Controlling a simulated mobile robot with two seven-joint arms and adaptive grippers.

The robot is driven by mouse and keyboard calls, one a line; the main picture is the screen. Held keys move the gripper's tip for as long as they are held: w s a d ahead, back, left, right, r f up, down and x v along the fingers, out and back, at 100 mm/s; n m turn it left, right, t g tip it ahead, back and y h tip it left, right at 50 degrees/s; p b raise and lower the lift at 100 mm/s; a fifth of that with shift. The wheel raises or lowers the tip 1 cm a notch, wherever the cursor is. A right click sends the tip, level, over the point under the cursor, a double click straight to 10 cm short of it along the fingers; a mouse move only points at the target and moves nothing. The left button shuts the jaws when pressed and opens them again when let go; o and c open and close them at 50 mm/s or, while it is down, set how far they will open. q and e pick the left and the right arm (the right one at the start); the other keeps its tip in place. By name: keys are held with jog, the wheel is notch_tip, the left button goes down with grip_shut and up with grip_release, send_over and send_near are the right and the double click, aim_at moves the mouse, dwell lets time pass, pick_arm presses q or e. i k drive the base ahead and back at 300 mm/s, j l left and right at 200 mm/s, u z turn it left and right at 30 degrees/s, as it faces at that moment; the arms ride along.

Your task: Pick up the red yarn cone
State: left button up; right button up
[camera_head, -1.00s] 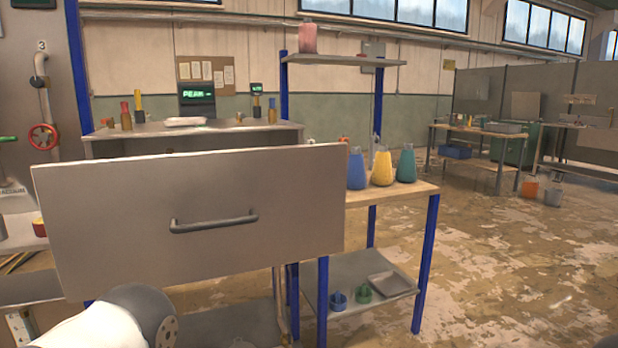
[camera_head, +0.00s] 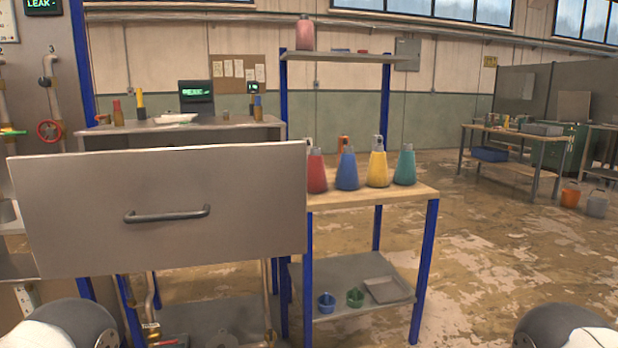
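The red yarn cone (camera_head: 316,174) stands upright on the wooden top of a blue-legged bench, at the left end of a row of cones. Its left side is close to the right edge of a large grey panel in the view. To its right stand a blue cone (camera_head: 347,171), a yellow cone (camera_head: 377,169) and a teal cone (camera_head: 405,167). Rounded parts of my arms show at the bottom left and bottom right. Neither of my grippers is in view.
The grey panel (camera_head: 80,215) with a bar handle (camera_head: 167,215) fills the near left. The wooden bench top (camera_head: 400,191) has a lower shelf (camera_head: 350,268) with two small cups and a tray. A pinkish-red container (camera_head: 305,33) stands on the upper shelf. Open floor lies right.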

aim_at(315, 176)
jog(key=i+l+z, duration=0.5)
jog(key=i, duration=0.25)
jog(key=i+l+z, duration=0.1)
jog(key=i+z, duration=0.2)
jog(key=i+l+u, duration=0.2)
jog(key=i, duration=0.25)
jog(key=i+l+u, duration=0.15)
jog(key=i, duration=0.25)
jog(key=i+u, duration=0.3)
jog(key=u, duration=0.2)
jog(key=i+l+u, duration=0.2)
jog(key=u, duration=0.3)
jog(key=i+l+u, duration=0.25)
jog(key=u, duration=0.25)
jog(key=k+u, duration=0.25)
jog(key=i+j+z, duration=0.2)
jog(key=i, duration=0.25)
